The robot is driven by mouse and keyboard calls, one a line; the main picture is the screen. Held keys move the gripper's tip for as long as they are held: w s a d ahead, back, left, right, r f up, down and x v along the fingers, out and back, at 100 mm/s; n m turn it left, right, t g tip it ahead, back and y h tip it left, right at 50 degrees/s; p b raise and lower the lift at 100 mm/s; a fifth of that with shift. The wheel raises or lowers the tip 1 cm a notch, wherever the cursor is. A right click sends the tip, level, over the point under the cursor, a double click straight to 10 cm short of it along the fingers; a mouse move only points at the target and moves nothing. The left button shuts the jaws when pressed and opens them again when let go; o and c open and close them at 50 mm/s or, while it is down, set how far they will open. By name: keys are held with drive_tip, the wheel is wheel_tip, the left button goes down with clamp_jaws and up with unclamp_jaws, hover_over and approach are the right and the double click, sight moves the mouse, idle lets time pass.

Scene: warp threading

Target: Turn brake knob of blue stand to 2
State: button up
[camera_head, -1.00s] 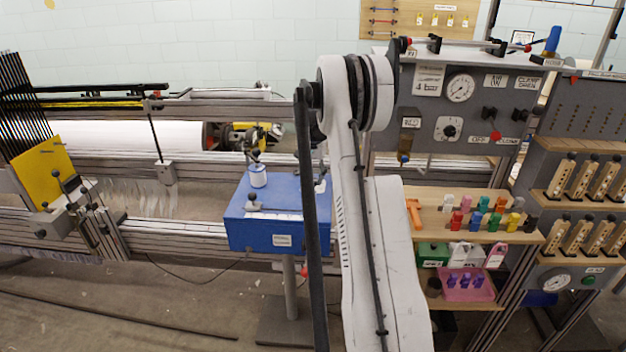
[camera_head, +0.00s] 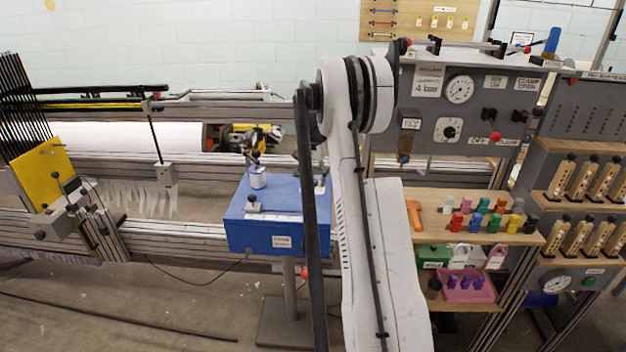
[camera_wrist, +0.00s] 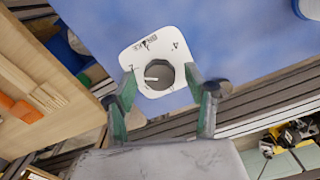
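The blue stand (camera_head: 262,237) is a blue box on a grey post at the middle of the head view; my arm hides its right part. In the wrist view, its blue top (camera_wrist: 225,35) carries a white dial plate (camera_wrist: 138,56) marked with "BRAKE" lettering, a 2 at the left and a 4 at the upper right. The round grey brake knob (camera_wrist: 163,81) sits on this plate, its white pointer line towards the picture's left. My gripper (camera_wrist: 160,80) is open, with one green-padded finger on each side of the knob and small gaps visible. In the head view my gripper is hidden.
A white-topped spool (camera_head: 258,178) and a small black knob (camera_head: 253,202) stand on the blue box's left part. A shelf with coloured pieces (camera_head: 470,225) and a grey gauge panel (camera_head: 455,110) are at the right. Loom rails (camera_head: 180,240) run along the left.

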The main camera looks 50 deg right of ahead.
sight(313, 180)
wheel_tip(313, 180, up, 12)
idle(0.6)
idle(0.5)
drive_tip(key=s+a+r+n+t, duration=0.15)
drive_tip(key=a+r, duration=0.25)
drive_tip(key=a, duration=0.6)
drive_tip(key=s+a+r+n+t+h, duration=0.1)
drive_tip(key=s+a+r+n, duration=0.2)
drive_tip(key=a, duration=0.7)
drive_tip(key=s+a+r+n+t, duration=0.1)
drive_tip(key=a+r+n, duration=0.1)
drive_tip(key=a+r, duration=0.6)
drive_tip(key=s+a+f+n+t, duration=0.1)
drive_tip(key=s+a+f+n, duration=0.3)
drive_tip(key=s+a, duration=0.6)
drive_tip(key=s+a+f+n+t+y, duration=0.1)
drive_tip(key=s+a+f+n+t, duration=0.1)
drive_tip(key=s+a+f, duration=0.4)
drive_tip(key=s+a+n, duration=0.1)
drive_tip(key=s+a, duration=0.3)
drive_tip(key=a, duration=0.4)
drive_tip(key=shift+s+a+n, duration=0.25)
drive_tip(key=shift+a+n, duration=0.1)
drive_tip(key=shift+a, duration=0.05)
